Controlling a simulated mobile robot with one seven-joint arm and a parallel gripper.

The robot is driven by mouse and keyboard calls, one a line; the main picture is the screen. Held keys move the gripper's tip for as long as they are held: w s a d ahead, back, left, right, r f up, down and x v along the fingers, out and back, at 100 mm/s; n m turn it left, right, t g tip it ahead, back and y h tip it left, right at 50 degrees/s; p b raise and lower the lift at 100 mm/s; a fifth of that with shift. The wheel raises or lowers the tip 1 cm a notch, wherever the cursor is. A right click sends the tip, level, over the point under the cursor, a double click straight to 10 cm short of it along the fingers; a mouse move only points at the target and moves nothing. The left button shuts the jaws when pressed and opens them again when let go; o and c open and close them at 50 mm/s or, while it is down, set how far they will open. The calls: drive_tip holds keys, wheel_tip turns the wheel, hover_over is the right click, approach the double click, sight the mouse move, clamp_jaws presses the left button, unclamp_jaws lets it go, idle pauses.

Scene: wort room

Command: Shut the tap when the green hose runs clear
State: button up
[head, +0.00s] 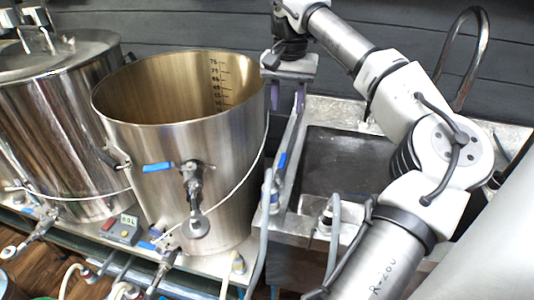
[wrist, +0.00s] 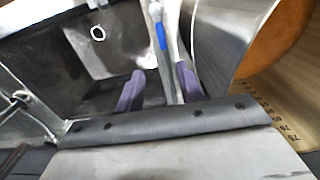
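My gripper (head: 287,98) points down beside the right rim of the open steel kettle. In the wrist view its two purple fingers (wrist: 159,88) stand apart, with nothing held between them. A blue lever (head: 282,160) sits on a metal pipe between kettle and sink; a blue piece on a pipe also shows past the fingers in the wrist view (wrist: 162,38). The kettle's front valve has a blue handle (head: 158,167). Pale, faintly greenish hoses (head: 70,280) show at the bottom left. I cannot tell which is the green hose, nor see its flow.
The open kettle (head: 180,145) has level marks inside. A lidded steel vessel (head: 55,110) stands left of it. A sink (head: 345,165) with a curved spout (head: 480,60) lies to the right. Grey hoses (head: 266,225) run down in front. A small display box (head: 122,230) sits below the kettle.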

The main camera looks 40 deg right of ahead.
sight(283, 158)
drive_tip(key=f+p, duration=0.1)
drive_tip(key=f, duration=1.4)
drive_tip(key=shift+w+f, duration=0.15)
drive_tip(key=shift+w, duration=0.05)
drive_tip(key=shift+c, duration=0.3)
clamp_jaws()
